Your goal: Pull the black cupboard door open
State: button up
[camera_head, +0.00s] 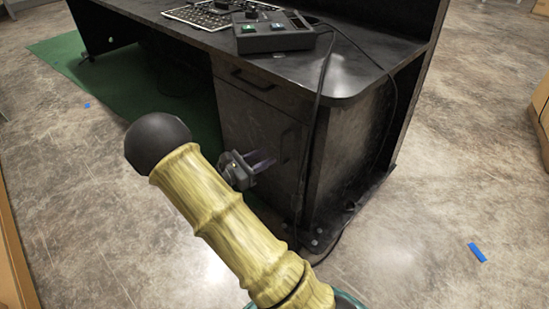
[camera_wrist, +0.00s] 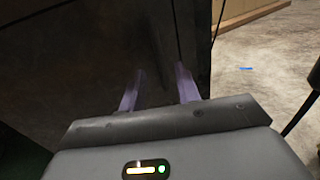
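The black cupboard door (camera_head: 243,128) is the lower front of the cabinet under the desk and looks shut. A dark handle (camera_head: 289,143) shows faintly toward its right side. My gripper (camera_head: 267,161) is in front of the door, a little left of and below the handle. Its two purple fingers point at the door. In the wrist view, the fingers (camera_wrist: 160,83) stand apart with no object seen between them, and the dark door front (camera_wrist: 85,60) fills the area beyond. The handle is hard to make out there, and I cannot tell whether the fingers touch anything.
A drawer (camera_head: 262,88) with its own handle sits above the door. The desk top (camera_head: 345,75) carries a control box (camera_head: 275,32) and a keyboard-like panel (camera_head: 210,14). Black cables (camera_head: 318,120) hang at the cabinet's right corner. Open floor (camera_head: 90,200) lies left.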

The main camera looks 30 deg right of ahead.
jog(key=d, duration=0.1)
jog(key=d+b, duration=0.1)
jog(key=d, duration=0.2)
jog(key=shift+w+d, duration=0.15)
jog(key=shift+w, duration=0.15)
grip_shut()
